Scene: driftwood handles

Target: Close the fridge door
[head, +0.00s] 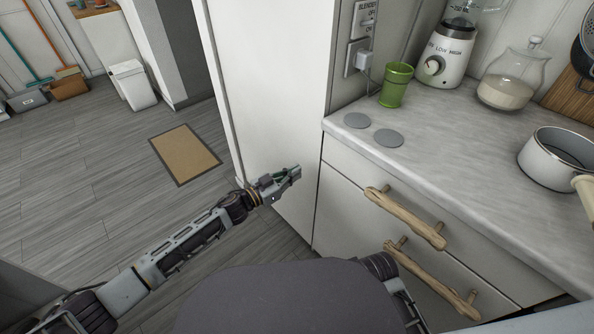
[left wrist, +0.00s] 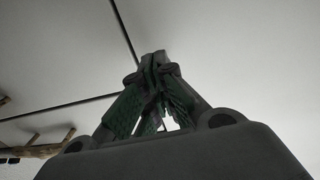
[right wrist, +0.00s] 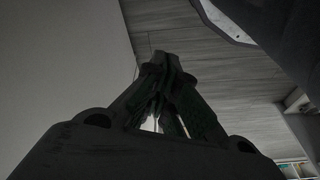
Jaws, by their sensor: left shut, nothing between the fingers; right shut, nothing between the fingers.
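The tall white fridge (head: 275,80) stands left of the counter in the head view. A narrow vertical seam runs down its left edge; I cannot tell how far its door stands open. My left gripper (head: 292,172) is shut and empty, in front of the fridge's lower part near the counter corner. In the left wrist view its closed fingers (left wrist: 155,60) point at pale panels with dark seams. My right gripper is outside the head view. In the right wrist view its closed, empty fingers (right wrist: 160,62) show beside a pale flat surface, with grey planks beyond.
Drawers with driftwood handles (head: 405,217) (head: 432,280) are right of my left gripper. The counter (head: 440,130) holds a green cup (head: 396,86), blender (head: 446,55), jar (head: 512,80) and pot (head: 558,158). A brown mat (head: 185,153) lies on open floor at left, near a white bin (head: 132,85).

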